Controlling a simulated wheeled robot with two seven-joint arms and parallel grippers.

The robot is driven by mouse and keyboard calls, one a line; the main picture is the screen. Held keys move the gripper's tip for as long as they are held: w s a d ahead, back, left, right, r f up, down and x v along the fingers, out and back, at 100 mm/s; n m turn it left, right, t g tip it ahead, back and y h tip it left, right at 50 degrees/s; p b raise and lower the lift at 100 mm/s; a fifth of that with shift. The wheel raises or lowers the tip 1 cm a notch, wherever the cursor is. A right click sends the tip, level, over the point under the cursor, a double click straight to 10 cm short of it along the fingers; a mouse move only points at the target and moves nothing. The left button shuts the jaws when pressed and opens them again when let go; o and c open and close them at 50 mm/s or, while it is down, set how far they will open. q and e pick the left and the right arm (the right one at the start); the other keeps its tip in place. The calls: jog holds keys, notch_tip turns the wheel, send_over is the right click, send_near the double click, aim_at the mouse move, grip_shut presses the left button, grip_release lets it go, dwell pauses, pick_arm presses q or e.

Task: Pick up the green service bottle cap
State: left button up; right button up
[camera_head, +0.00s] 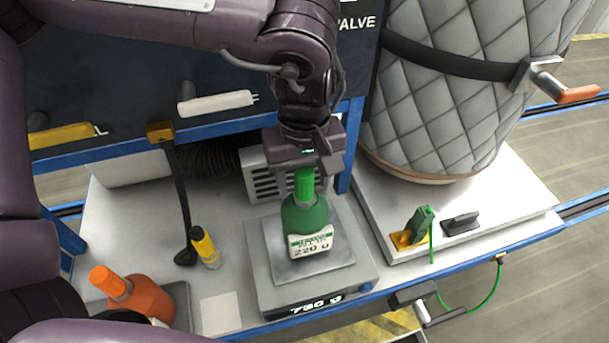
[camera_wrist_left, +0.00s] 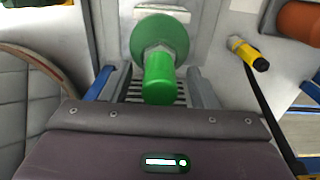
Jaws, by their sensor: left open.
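The green service bottle (camera_head: 305,215) stands upright on a grey scale (camera_head: 330,283), with a white label reading 220 g. Its bright green cap (camera_head: 304,184) is on top of the bottle. My left gripper (camera_head: 305,168) is directly above the bottle, with its fingers open around the cap area. In the left wrist view the green cap (camera_wrist_left: 159,78) lies between the two open fingers, with gaps visible on both sides. The bottle (camera_wrist_left: 160,38) shows beyond it. My right gripper is not in view.
An orange bottle (camera_head: 138,296) and a yellow-black tool (camera_head: 205,247) stand left of the scale. A quilted grey tank (camera_head: 455,85) rises at the right. A green connector (camera_head: 421,224) sits on the white platform. A blue-edged panel is behind.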

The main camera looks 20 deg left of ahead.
pick_arm(q)
jog(key=shift+f, duration=0.25)
jog(key=shift+c, duration=0.6)
jog(key=c, duration=0.9)
jog(key=shift+c, duration=0.2)
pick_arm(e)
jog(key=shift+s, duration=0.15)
